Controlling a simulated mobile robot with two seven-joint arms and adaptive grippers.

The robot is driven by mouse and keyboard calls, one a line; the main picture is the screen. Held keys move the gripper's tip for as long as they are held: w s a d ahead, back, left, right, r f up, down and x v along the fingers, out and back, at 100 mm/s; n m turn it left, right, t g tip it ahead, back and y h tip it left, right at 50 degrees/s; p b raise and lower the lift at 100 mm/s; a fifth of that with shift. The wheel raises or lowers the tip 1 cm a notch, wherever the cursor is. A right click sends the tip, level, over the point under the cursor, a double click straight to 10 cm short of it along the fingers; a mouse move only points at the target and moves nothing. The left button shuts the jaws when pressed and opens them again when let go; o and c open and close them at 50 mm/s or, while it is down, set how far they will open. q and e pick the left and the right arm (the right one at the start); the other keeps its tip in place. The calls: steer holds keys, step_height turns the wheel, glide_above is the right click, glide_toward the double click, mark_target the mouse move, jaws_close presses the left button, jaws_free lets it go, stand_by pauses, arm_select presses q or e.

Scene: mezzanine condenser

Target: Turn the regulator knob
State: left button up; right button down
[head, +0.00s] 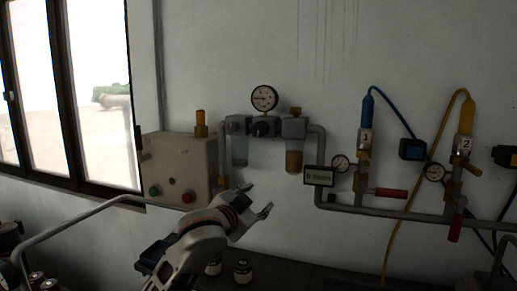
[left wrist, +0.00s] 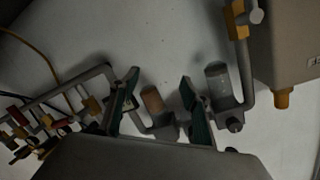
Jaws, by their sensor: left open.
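The dark regulator knob (head: 262,128) is on the wall assembly in the head view, below a round white pressure gauge (head: 264,97). A clear bowl (head: 239,149) hangs left of it and a brown-filled bowl (head: 294,160) hangs right of it. My left gripper (head: 259,198) is open and empty, below the knob and apart from it in the picture. In the left wrist view, its two fingers (left wrist: 159,78) are spread, with the brown bowl (left wrist: 153,102) between them. The clear bowl (left wrist: 217,82) is to their right. I cannot make out the knob there. My right gripper is not in view.
A control box (head: 178,168) with green and red buttons is left of the assembly. Pipes, a small label plate (head: 319,176), red-handled valves (head: 390,193) and blue and yellow hoses are to the right. Small bottles (head: 243,271) stand below. Bare wall surrounds the gauge.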

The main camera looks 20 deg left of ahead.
arm_select(q)
steer(key=t+y, duration=0.1)
steer(key=t, duration=0.1)
glide_toward(258, 130)
steer(key=w, duration=0.3)
steer(key=shift+m, duration=0.3)
steer(key=shift+w+d+r+p, duration=0.15)
steer(key=shift+w+p, duration=0.25)
steer(key=shift+w, duration=1.5)
steer(key=shift+w+d+r+p, duration=0.1)
steer(key=shift+w+p, duration=0.25)
steer(key=shift+w, duration=1.55)
steer(key=c, duration=1.1)
